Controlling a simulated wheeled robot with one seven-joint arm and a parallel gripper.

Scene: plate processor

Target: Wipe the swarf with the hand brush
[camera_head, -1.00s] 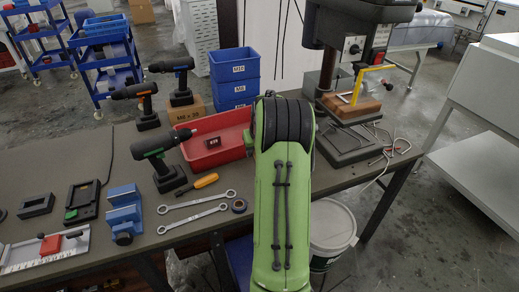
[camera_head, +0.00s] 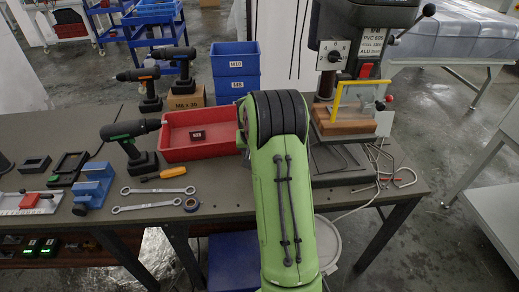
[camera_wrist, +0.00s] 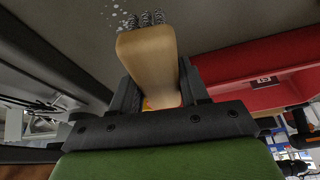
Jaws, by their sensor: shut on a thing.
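My gripper (camera_wrist: 156,82) shows in the wrist view, shut on the hand brush. The brush (camera_wrist: 149,58) has a pale tan body that reaches from between the dark fingers toward the top of the view. Dark grey coil-like tufts (camera_wrist: 141,20) stand at its far end; I cannot tell whether they are bristles or swarf. Small pale specks (camera_wrist: 117,12), likely swarf, lie on the dark bench surface just beside them. In the head view my green arm hides the gripper, the brush and any swarf.
A red bin (camera_head: 203,136) stands on the bench (camera_head: 230,201), just left of my arm. A drill press (camera_head: 350,105) stands to the right, with cords beside it. Cordless drills, wrenches (camera_head: 155,207), an orange-handled screwdriver (camera_head: 164,173) and a blue vise (camera_head: 94,187) occupy the left.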

